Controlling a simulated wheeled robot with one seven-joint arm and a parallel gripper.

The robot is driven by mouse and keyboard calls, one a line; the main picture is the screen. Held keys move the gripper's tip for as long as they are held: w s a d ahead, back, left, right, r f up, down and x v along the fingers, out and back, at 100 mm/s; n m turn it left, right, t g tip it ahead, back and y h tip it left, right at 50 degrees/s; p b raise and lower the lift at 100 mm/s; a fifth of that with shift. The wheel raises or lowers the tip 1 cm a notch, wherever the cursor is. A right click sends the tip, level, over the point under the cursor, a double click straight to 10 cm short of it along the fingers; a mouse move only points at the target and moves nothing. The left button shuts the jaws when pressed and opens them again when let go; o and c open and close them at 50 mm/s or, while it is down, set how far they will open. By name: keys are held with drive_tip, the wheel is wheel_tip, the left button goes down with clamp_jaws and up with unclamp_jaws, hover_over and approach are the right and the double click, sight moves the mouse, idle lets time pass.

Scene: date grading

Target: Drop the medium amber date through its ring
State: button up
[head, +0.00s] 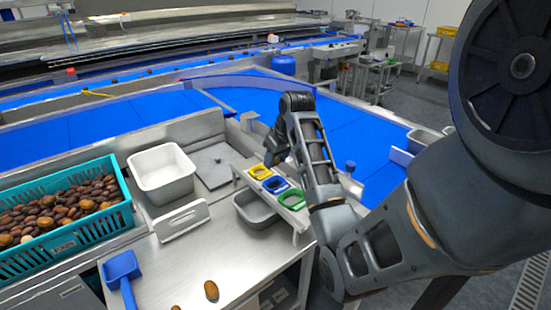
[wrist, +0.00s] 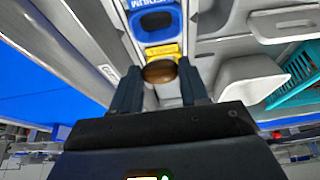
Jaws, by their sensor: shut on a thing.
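My gripper (wrist: 159,84) is shut on a brown amber date (wrist: 160,71), which sits between the two fingertips. In the head view my gripper (head: 273,152) is over the yellow end of the ring stand, and the date cannot be made out there. The blue ring (wrist: 168,24) lies ahead of the date in the wrist view; lettering beside it seems to read MEDIUM. The yellow ring (wrist: 150,52) is partly hidden behind the date. In the head view the yellow ring (head: 260,165), blue ring (head: 275,191) and green ring (head: 300,206) stand in a row.
A grey bin (head: 250,222) sits below the ring stand. A white tub (head: 163,158), a teal crate (head: 130,216) of dates and a blue scoop (head: 122,268) are to the left. Two loose dates lie on the bench, one (head: 211,290) in full view.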

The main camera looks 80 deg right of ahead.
drive_tip(key=shift+f+b, duration=2)
drive_tip(key=shift+b, duration=0.05)
drive_tip(key=shift+f, duration=0.4)
drive_tip(key=shift+p, duration=1.1)
drive_tip(key=o, duration=0.8)
drive_tip(key=shift+c, duration=0.2)
